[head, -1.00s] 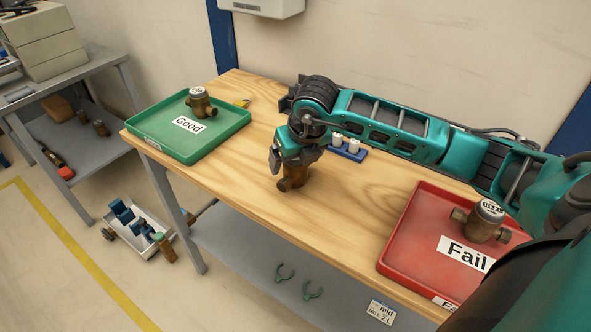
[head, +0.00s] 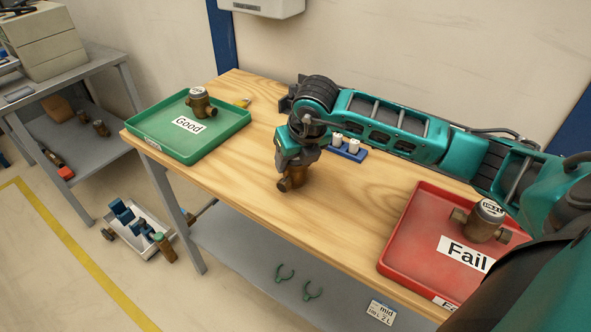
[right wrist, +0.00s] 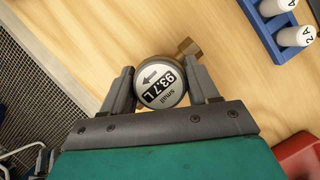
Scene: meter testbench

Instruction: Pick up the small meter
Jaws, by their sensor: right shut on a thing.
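The small meter (head: 291,179) is a brown brass body standing on the wooden table, mostly hidden under my right gripper in the head view. In the right wrist view its round white face (right wrist: 160,84) reads "small" and "93.7 L", and a brass pipe stub sticks out behind it. My right gripper (head: 292,165) points down over the meter. In the right wrist view the two fingers of the right gripper (right wrist: 161,88) are shut on the meter, one on each side. My left gripper is not in view.
A green "Good" tray (head: 222,137) holding a meter (head: 201,104) is at the table's left end. A red "Fail" tray (head: 400,250) holding another meter (head: 480,220) is at the right. A blue holder (head: 347,154) with white cylinders stands behind my gripper. The table between is clear.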

